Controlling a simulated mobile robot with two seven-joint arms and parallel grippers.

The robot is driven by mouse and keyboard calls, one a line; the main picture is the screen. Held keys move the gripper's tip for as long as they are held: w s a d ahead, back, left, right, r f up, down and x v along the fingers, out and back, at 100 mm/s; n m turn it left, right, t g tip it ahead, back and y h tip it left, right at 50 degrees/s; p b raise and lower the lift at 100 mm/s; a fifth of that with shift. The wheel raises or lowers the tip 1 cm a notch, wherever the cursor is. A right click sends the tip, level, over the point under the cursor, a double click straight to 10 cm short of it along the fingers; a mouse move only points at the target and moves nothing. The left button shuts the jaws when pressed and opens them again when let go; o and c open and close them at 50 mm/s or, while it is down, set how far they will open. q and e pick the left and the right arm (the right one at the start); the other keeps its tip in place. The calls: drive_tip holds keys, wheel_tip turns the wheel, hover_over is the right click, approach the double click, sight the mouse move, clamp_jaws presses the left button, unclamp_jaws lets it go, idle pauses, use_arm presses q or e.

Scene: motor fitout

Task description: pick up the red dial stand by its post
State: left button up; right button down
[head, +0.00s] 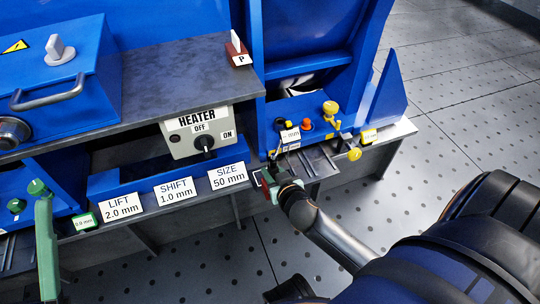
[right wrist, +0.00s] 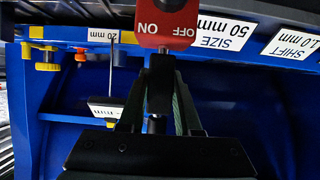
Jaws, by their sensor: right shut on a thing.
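The red dial stand's red base (right wrist: 165,25), marked ON and OFF, shows at the top of the right wrist view. A dark post (right wrist: 160,85) runs from it down between the fingers of my right gripper (right wrist: 158,100), which is shut on that post. In the head view my right gripper (head: 277,187) is at the front edge of the bench, right of the SIZE label, with a little of the red base (head: 265,182) beside it. The gripper hides most of the stand there. I cannot tell whether the base touches the bench. My left gripper is not in view.
A grey HEATER box (head: 196,135) with a knob stands behind the SIZE label (head: 228,175). A green handle (head: 46,245) rises at the left. Floor right of the bench is open.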

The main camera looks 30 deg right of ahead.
sight(275, 170)
drive_tip(key=shift+s+a+r, duration=0.1)
drive_tip(key=shift+s+r, duration=0.15)
drive_tip(key=shift+s, duration=0.05)
drive_tip(key=shift+r, duration=0.1)
drive_tip(key=shift+s+a+r+p, duration=0.25)
drive_tip(key=shift+s+r+p, duration=0.75)
drive_tip(key=shift+p, duration=0.1)
drive_tip(key=shift+s+a+r+p, duration=0.2)
drive_tip(key=shift+s+r+p, duration=0.75)
drive_tip(key=shift+p, duration=0.1)
drive_tip(key=shift+f, duration=0.1)
